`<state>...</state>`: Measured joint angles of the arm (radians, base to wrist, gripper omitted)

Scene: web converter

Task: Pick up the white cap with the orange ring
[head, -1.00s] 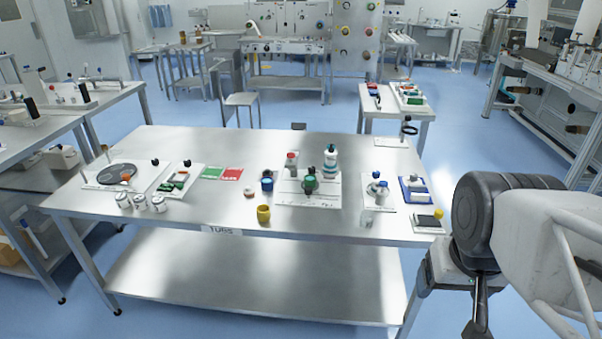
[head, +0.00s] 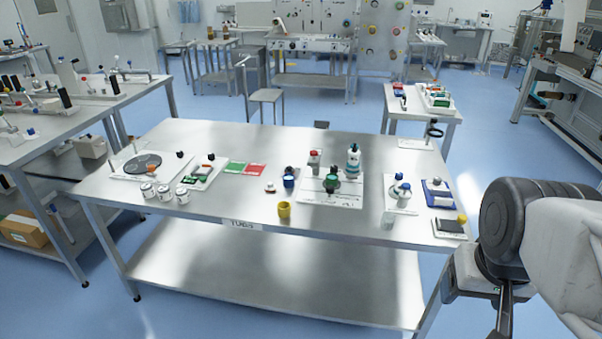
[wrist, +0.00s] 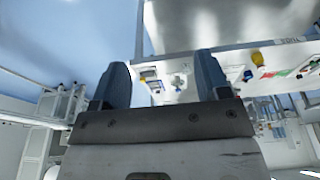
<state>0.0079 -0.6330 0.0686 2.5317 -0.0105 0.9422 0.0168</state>
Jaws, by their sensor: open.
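A small pale disc with a reddish or orange part (head: 269,187) lies on the steel table (head: 330,228), left of a blue cup, in the head view. It is probably the white cap with the orange ring, but it is too small to be sure. My gripper shows in the wrist view (wrist: 162,80) with its two dark fingers apart and nothing between them. In the head view my arm is at the right, beyond the table's right end and well apart from the cap. The fingertips are not clear there.
Near the cap stand a yellow cup (head: 284,209), the blue cup (head: 289,181) and a white board (head: 345,202) with bottles. Green and red cards (head: 245,167) and several white jars (head: 165,193) are to the left. A blue tray (head: 438,195) is near the right edge.

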